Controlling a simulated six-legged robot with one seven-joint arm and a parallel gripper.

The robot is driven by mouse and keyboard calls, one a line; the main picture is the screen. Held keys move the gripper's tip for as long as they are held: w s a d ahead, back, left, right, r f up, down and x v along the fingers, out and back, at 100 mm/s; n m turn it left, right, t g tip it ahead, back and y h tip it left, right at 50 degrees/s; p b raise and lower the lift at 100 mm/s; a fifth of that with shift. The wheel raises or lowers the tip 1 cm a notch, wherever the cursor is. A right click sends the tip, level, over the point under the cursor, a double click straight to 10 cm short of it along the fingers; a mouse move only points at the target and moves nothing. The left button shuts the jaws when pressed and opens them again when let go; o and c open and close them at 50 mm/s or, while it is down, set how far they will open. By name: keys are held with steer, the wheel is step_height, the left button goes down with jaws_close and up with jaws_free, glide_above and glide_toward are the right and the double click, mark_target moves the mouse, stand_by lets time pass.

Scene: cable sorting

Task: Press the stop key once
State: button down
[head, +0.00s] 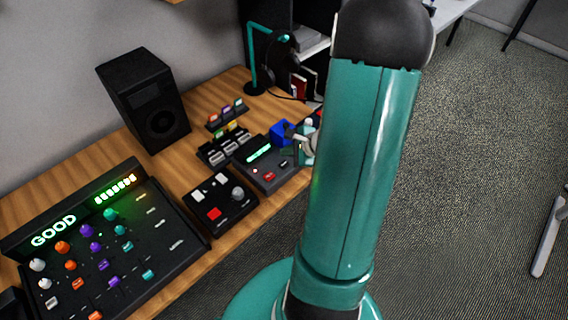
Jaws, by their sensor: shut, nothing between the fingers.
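A dark device with a green lit display (258,153) sits near the table's right front edge. It has a small red key (269,175) and a few other small keys on its face. Beside it to the left is a small black box (236,210) with a larger red key (214,214), white keys and a grey knob. No key labels are readable, so I cannot tell which is the stop key. My gripper (289,133) is shut and empty, by the right end of the display device, partly hidden by my arm. I cannot tell whether it touches anything.
A large mixer panel (105,245) with a lit GOOD sign fills the table's left front. A black speaker (146,100) stands behind. Small racks with coloured items (226,112) and a blue object (282,132) are near the device. A headphone stand (252,60) is farther back.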

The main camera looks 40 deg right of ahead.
steer(key=shift+f, duration=1.4)
stand_by(0.9)
steer(key=shift+f, duration=0.4)
steer(key=shift+f, duration=0.35)
stand_by(0.5)
stand_by(0.4)
steer(key=shift+r, duration=0.8)
steer(key=shift+r, duration=2.5)
